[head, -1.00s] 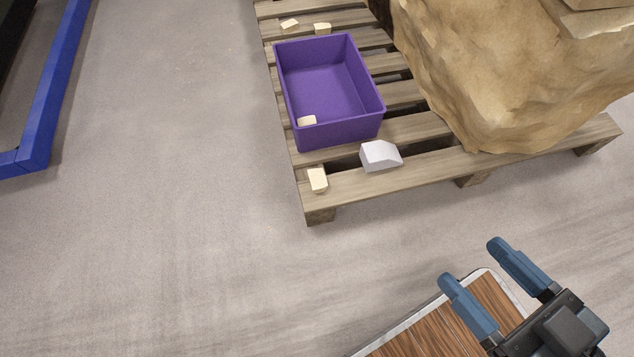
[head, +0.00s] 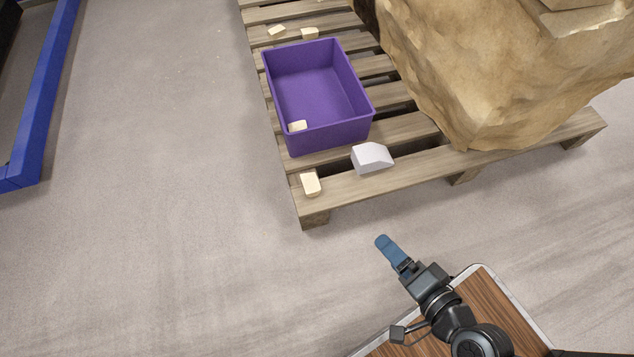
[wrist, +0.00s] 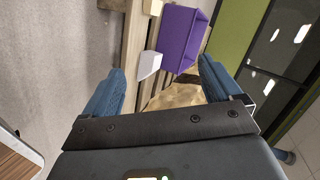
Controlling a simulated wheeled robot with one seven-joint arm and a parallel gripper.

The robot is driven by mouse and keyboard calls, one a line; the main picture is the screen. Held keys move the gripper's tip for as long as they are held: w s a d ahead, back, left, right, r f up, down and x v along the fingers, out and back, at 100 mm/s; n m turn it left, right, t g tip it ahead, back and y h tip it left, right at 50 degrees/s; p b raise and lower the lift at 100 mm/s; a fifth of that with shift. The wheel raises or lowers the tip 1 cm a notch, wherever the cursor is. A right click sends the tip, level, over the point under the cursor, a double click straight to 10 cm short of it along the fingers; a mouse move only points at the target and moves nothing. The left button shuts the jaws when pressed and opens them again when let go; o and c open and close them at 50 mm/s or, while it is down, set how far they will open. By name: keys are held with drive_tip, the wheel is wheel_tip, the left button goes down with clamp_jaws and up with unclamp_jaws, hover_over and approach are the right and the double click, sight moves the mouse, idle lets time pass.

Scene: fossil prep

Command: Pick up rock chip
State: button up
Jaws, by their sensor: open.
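Several small cream rock chips are in the head view. One chip (head: 310,183) lies on the pallet's near corner slat, in front of the purple bin (head: 368,113). Another chip (head: 298,126) is inside the bin at its near left corner. Two chips, one (head: 277,30) left of the other (head: 310,33), lie on slats behind the bin. My gripper (head: 384,241) is over the floor, short of the pallet and apart from every chip. In the wrist view my gripper (wrist: 162,85) is open, with nothing between its fingers.
A white faceted block (head: 372,158) sits on the pallet (head: 400,178) right of the near chip. A large tan boulder (head: 500,80) fills the pallet's right side. A blue frame (head: 45,100) stands at far left. The floor between is clear.

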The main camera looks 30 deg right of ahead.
drive_tip(key=w+f+m, duration=0.6)
drive_tip(key=m+y+p, duration=0.1)
drive_tip(key=m+y, duration=0.1)
drive_tip(key=m, duration=1.1)
approach(311, 182)
drive_tip(key=shift+w+a, duration=0.15)
drive_tip(key=shift+w, duration=0.1)
drive_tip(key=shift+w+m, duration=0.3)
drive_tip(key=b+x, duration=0.2)
drive_tip(key=x, duration=0.1)
drive_tip(key=b+x, duration=0.1)
drive_tip(key=x, duration=0.3)
drive_tip(key=shift+s+f+b, duration=0.25)
drive_tip(key=shift+f+b, duration=0.05)
drive_tip(key=shift+b, duration=0.1)
drive_tip(key=shift+w+f, duration=0.1)
drive_tip(key=shift+w, duration=0.25)
